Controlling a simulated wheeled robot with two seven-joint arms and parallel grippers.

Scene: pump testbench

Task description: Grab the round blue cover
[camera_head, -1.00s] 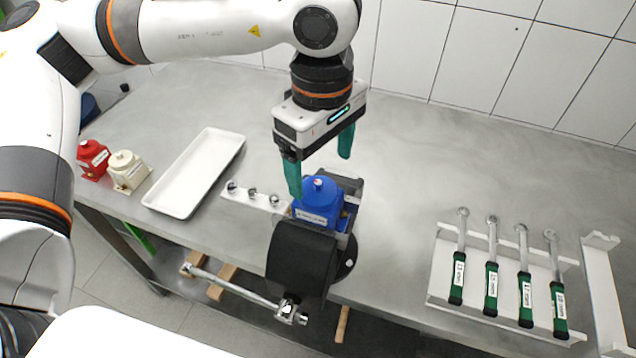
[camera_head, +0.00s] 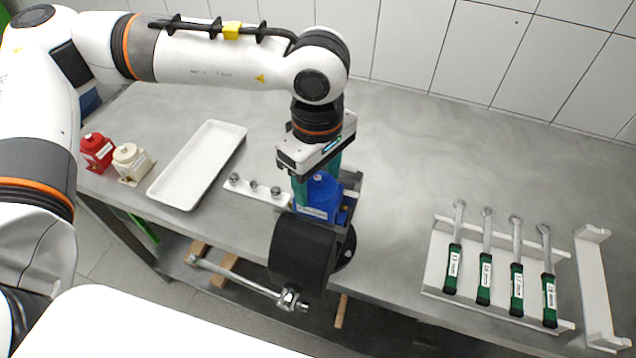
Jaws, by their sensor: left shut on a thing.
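The round blue cover (camera_head: 324,190) sits on top of the blue pump body in the fixture at the table's front edge. My left gripper (camera_head: 316,188) points down at it from above, with its green fingers shut around the cover. The near finger hides the cover's left side, and the far finger is mostly hidden behind the cover. My right gripper is not seen; a dark object stands in front of the pump.
A white tray (camera_head: 160,192) lies left of the pump, with red (camera_head: 97,152) and cream (camera_head: 130,163) pump parts farther left. A white strip with sockets (camera_head: 257,194) is beside the pump. A rack of several green-handled wrenches (camera_head: 432,284) stands right. The table between is clear.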

